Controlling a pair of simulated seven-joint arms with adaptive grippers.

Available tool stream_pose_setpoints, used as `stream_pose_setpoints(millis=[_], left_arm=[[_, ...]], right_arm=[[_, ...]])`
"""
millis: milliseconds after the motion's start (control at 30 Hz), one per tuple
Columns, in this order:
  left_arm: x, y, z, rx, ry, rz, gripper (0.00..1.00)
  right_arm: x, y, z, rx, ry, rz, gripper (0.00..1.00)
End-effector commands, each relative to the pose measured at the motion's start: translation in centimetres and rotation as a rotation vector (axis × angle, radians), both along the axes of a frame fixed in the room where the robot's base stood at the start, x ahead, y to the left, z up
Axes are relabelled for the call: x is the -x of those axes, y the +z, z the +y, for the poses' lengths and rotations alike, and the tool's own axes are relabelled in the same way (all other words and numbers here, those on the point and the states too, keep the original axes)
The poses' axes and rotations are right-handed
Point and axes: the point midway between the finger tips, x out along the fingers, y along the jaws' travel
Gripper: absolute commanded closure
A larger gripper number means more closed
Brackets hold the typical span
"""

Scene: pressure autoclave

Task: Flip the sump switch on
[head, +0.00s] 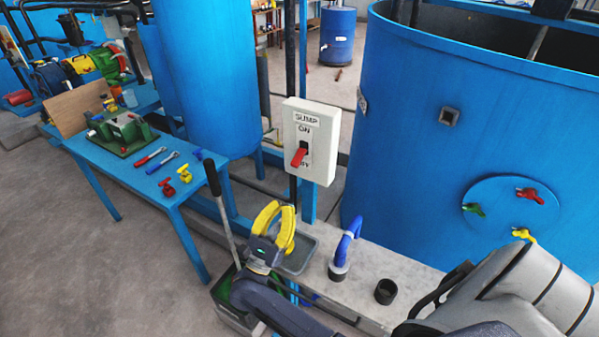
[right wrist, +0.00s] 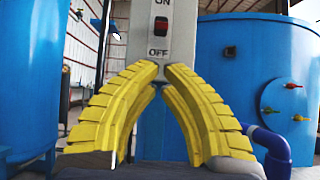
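The sump switch box (head: 318,130) is pale and labelled SUMP, with ON above and OFF below. Its red lever (head: 299,157) points downward, toward OFF. In the right wrist view the red lever (right wrist: 161,24) shows near the top edge, above the OFF label. My right gripper (head: 277,208) has yellow fingers and is below the box, apart from the lever. My left gripper is not in view.
A large blue tank (head: 420,150) with coloured valves stands right of the box. A blue table (head: 140,178) with tools and small valves is at left. A blue pipe (head: 346,243) rises from the pale slab below. The space directly before the switch looks clear.

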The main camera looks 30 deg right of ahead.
Motion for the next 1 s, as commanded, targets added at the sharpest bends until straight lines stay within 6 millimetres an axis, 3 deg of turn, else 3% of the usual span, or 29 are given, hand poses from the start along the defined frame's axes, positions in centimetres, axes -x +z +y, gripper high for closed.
stream_pose_setpoints(millis=[333, 800, 1000], left_arm=[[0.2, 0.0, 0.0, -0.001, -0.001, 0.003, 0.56], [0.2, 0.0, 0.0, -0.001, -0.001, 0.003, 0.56], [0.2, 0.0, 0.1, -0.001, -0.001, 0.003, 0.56]], right_arm=[[-0.4, 0.7, -0.8, 0.003, -0.001, 0.000, 1.00], [-2.8, 5.0, -5.3, 0.005, 0.000, 0.000, 1.00], [-3.4, 5.9, -6.5, 0.004, -0.001, 0.001, 1.00]])
